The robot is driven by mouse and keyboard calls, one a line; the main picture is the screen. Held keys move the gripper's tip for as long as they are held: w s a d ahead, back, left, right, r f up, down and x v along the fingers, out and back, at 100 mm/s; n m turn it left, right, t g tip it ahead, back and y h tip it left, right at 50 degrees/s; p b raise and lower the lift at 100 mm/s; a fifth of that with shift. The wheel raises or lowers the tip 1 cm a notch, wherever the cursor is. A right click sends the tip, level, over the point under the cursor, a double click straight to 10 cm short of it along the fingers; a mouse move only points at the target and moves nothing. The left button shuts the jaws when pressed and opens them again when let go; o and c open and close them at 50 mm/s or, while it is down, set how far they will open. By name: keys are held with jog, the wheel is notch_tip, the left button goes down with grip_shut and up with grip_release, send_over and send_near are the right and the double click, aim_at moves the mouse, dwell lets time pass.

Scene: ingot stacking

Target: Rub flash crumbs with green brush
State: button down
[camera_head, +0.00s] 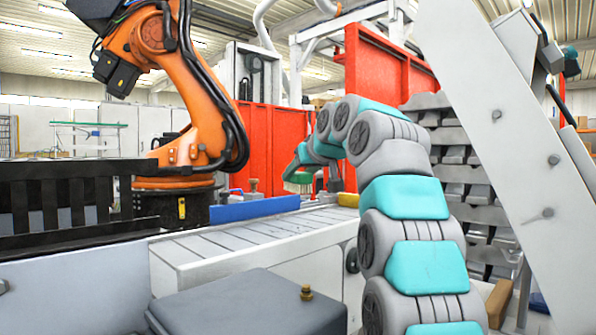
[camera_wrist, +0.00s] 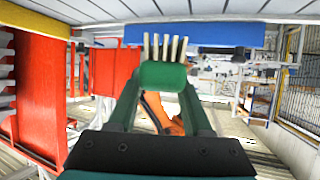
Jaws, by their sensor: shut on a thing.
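My gripper (camera_head: 304,158) is above the far part of the grey conveyor table (camera_head: 240,238) in the head view. In the wrist view its two green fingers (camera_wrist: 162,92) are shut on the green brush (camera_wrist: 163,76). The brush's pale bristles (camera_wrist: 164,47) point away from the gripper. In the head view the brush (camera_head: 299,176) is small, partly hidden by the fingers, with its bristles downward; I cannot tell whether they touch anything. I can make out no flash crumbs in either view.
A blue bar (camera_head: 254,208) lies on the table left of the brush; it shows in the wrist view (camera_wrist: 195,36). A small brown knobbed object (camera_head: 254,189) is behind it, and a yellow block (camera_head: 348,200) right. An orange robot arm (camera_head: 208,85) stands behind. Stacked ingots (camera_head: 458,175) are right.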

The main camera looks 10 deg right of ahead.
jog(key=shift+w+d+r+p, duration=0.15)
jog(key=shift+w+p, duration=0.4)
jog(key=shift+w, duration=0.1)
jog(key=shift+w+d+r+p, duration=0.15)
jog(key=shift+w+p, duration=0.4)
jog(key=shift+w, duration=0.1)
jog(key=shift+w+f, duration=0.2)
jog(key=shift+w, duration=0.15)
jog(key=shift+d+r, duration=0.1)
jog(key=shift+r, duration=0.05)
jog(key=shift+w, duration=0.1)
